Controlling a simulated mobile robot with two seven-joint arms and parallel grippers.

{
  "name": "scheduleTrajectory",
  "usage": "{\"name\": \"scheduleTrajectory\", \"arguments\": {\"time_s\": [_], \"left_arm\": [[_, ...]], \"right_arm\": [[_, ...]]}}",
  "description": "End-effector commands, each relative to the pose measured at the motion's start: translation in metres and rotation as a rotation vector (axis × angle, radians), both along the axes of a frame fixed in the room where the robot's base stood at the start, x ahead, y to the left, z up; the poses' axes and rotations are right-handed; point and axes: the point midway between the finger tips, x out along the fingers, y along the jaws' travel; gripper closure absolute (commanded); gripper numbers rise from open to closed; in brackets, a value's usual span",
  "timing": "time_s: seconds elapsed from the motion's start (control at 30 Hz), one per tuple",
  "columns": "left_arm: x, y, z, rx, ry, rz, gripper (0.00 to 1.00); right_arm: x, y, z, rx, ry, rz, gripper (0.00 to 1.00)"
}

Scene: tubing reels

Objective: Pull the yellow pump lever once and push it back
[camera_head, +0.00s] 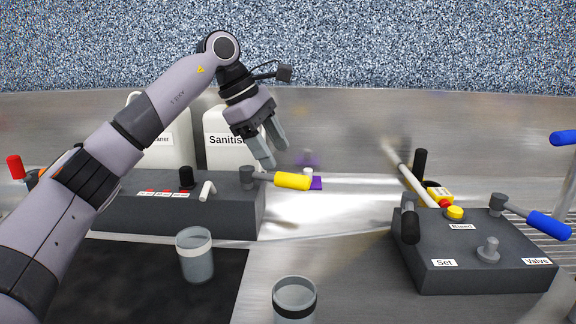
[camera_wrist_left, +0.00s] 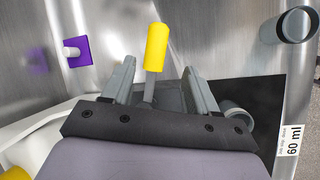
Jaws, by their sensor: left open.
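The yellow pump lever (camera_head: 292,181) sticks out to the right from the right end of a dark grey block (camera_head: 225,215) in the head view. My left gripper (camera_head: 272,155) is open, just above and left of the yellow handle, with its fingers pointing down. In the left wrist view the yellow lever (camera_wrist_left: 156,48) stands between and beyond the two open fingertips (camera_wrist_left: 158,72), and its grey shaft runs back between the fingers. I cannot tell whether a finger touches it. My right gripper is not in view.
White canisters (camera_head: 222,130) stand behind the block. A clear cup (camera_head: 195,255) is on the black mat (camera_head: 215,290), another cup (camera_head: 294,300) at the front. A second control block (camera_head: 480,265) with a blue lever (camera_head: 548,225) is at right.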

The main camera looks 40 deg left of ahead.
Motion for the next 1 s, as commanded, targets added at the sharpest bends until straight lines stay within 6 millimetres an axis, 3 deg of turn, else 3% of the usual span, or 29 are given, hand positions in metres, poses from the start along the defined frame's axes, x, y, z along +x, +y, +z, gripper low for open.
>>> {"name": "scheduleTrajectory", "arguments": {"time_s": [0.17, 0.63, 1.0], "left_arm": [[0.001, -0.001, -0.003, 0.0, 0.001, 0.0, 0.42], [0.02, -0.021, -0.058, 0.0, 0.001, -0.001, 0.42], [0.023, -0.023, -0.064, -0.001, -0.001, -0.001, 0.42]], "right_arm": [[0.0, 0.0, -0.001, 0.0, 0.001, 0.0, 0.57], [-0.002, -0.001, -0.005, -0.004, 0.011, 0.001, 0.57], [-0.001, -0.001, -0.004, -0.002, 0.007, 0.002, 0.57]]}}
